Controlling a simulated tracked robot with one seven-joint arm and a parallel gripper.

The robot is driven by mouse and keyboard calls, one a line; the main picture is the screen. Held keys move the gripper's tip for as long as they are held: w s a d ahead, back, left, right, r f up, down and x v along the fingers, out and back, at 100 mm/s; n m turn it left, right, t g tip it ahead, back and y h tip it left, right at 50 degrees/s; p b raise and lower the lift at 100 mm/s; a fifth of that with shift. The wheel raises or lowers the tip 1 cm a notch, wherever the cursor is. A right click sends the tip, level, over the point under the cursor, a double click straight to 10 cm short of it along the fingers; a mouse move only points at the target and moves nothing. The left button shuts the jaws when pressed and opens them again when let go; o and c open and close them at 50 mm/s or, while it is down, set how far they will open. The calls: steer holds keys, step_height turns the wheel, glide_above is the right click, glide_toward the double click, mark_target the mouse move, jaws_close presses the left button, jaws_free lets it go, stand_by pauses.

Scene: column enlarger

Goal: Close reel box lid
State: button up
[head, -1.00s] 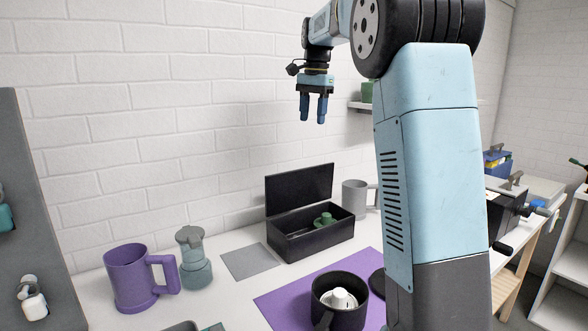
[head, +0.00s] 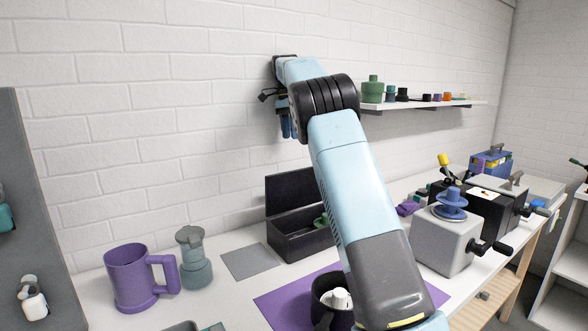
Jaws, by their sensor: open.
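The reel box (head: 290,246) is a black rectangular box on the white bench against the brick wall. Its lid (head: 288,192) stands open, upright at the back edge. A bit of a green thing (head: 320,222) shows inside; my arm hides the right part of the box and lid. My gripper (head: 288,128) hangs above the lid, fingers pointing down, apart from it and empty. It is partly hidden behind my arm, and its fingers are open.
A purple mug (head: 128,277) and a grey-green pot (head: 193,262) stand left of the box. A black pot (head: 325,290) sits on a purple mat (head: 283,305) in front. A grey cranked device (head: 440,242) stands right. A wall shelf (head: 425,105) holds small containers.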

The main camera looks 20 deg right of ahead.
glide_toward(297, 185)
steer(key=w+f, duration=0.2)
steer(key=f, duration=0.1)
steer(key=w+d+f, duration=0.1)
steer(key=w+f, duration=0.2)
steer(key=shift+r, duration=0.1)
jaws_close()
stand_by(0.4)
steer(key=shift+d, duration=0.1)
